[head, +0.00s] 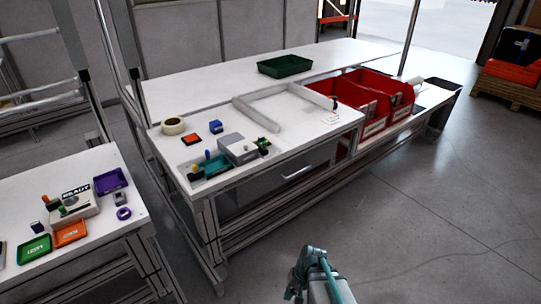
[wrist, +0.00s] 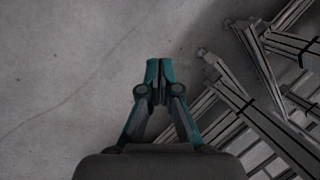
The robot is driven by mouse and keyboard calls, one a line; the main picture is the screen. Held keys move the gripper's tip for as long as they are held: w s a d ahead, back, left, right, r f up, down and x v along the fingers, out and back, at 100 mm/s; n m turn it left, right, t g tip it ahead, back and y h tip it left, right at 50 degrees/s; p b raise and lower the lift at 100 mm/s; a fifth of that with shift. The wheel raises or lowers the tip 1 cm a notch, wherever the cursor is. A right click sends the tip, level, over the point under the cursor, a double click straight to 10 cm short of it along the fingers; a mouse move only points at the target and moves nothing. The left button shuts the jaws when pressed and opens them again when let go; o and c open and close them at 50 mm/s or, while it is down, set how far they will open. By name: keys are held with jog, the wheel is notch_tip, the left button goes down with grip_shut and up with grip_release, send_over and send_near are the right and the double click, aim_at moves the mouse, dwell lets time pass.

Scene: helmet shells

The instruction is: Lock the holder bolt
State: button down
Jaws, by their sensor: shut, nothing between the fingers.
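The holder bolt is too small to make out for certain. On the front left part of the white workbench (head: 300,122), a grey block (head: 231,141) stands beside a teal fixture (head: 213,167). A small yellow knob and a small blue knob show at this fixture, and a small green part (head: 263,143) sits at the block's right side. My gripper (wrist: 159,68) is shut and empty in the wrist view, with its fingertips together over bare floor. It is well away from the fixture, which the wrist view does not show.
Red bins (head: 372,103) stand on the bench's right side, and a dark green tray (head: 285,66) lies behind. A tape roll (head: 173,126) lies at the left. A second table (head: 101,229) stands at the lower left. Metal frame legs (wrist: 245,95) show beside my gripper; the floor is clear.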

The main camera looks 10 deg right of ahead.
jog(key=w+d+r+m+t+y+b, duration=0.15)
jog(key=w+r+t, duration=0.25)
jog(key=w+r, duration=0.45)
jog(key=w+r+m+t+y+b, duration=0.25)
jog(key=w+r, duration=0.25)
jog(key=w, duration=0.6)
jog(key=w+d+r+m+t+b, duration=0.1)
jog(key=w+r+t, duration=0.4)
jog(key=r, duration=0.5)
jog(key=w+d+r+m+t+b, duration=0.1)
jog(key=w+d+r+m+t, duration=0.3)
jog(key=r, duration=0.7)
jog(key=shift+w+d+r+t+b, duration=0.35)
jog(key=shift+w+d+t, duration=0.2)
jog(key=shift+w, duration=0.2)
jog(key=shift+a, duration=0.1)
jog(key=p+x, duration=0.1)
jog(key=x, duration=1.3)
jog(key=shift+f+p, duration=0.1)
jog(key=shift+p, duration=0.2)
